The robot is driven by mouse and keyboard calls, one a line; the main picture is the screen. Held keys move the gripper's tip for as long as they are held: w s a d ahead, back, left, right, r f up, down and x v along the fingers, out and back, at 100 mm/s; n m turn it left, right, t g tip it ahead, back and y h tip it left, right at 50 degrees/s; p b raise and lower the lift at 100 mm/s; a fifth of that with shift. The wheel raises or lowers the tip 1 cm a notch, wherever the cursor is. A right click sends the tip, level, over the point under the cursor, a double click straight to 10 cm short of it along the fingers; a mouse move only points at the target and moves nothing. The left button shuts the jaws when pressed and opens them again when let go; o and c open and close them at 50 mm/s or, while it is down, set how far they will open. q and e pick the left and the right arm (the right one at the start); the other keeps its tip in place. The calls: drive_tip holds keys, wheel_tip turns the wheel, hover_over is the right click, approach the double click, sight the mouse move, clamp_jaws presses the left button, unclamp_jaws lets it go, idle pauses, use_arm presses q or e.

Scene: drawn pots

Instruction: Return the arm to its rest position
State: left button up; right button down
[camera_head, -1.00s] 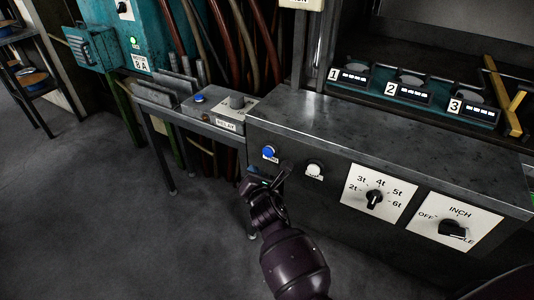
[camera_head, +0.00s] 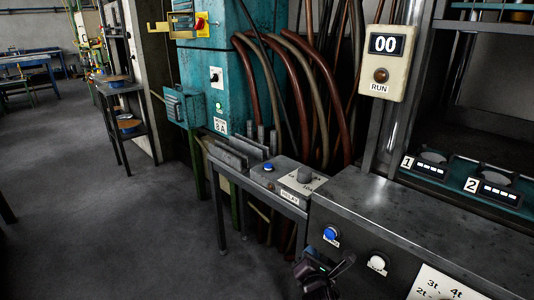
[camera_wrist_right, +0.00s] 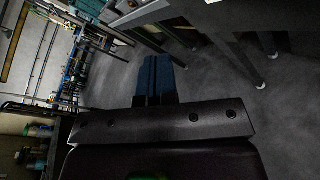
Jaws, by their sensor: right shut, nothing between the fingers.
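My right gripper (camera_head: 328,268) is at the bottom of the head view, dark, in front of the grey control panel and just below the blue button (camera_head: 330,233). It is shut and empty. In the right wrist view its closed fingers (camera_wrist_right: 155,80) point out over bare floor, with nothing between them. Most of my right arm is below the head view's edge. My left gripper is in neither view.
The control panel has a white button (camera_head: 377,262) and a dial plate (camera_head: 445,285). A small side table (camera_head: 285,208) with a blue button stands left of it. A teal cabinet (camera_head: 215,75) and hanging hoses (camera_head: 262,85) are behind. Grey floor (camera_head: 120,220) is open at left.

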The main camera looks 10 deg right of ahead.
use_arm(q)
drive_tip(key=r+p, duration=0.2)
drive_tip(key=p, duration=0.1)
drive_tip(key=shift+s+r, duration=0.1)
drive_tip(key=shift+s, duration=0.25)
use_arm(e)
drive_tip(key=s+d+f+m+g, duration=0.1)
drive_tip(key=s+d+f+m, duration=0.1)
drive_tip(key=s+m, duration=0.6)
drive_tip(key=s+d+f+m+g+y, duration=0.1)
drive_tip(key=s+d+m, duration=0.3)
drive_tip(key=s+m, duration=0.5)
drive_tip(key=s+d+f+m+g+y, duration=0.1)
drive_tip(key=s+d+f+m+g, duration=0.2)
drive_tip(key=s+m, duration=0.5)
drive_tip(key=s, duration=1)
drive_tip(key=shift+d+f+m, duration=0.2)
drive_tip(key=shift+f+m, duration=0.15)
drive_tip(key=shift+m, duration=0.05)
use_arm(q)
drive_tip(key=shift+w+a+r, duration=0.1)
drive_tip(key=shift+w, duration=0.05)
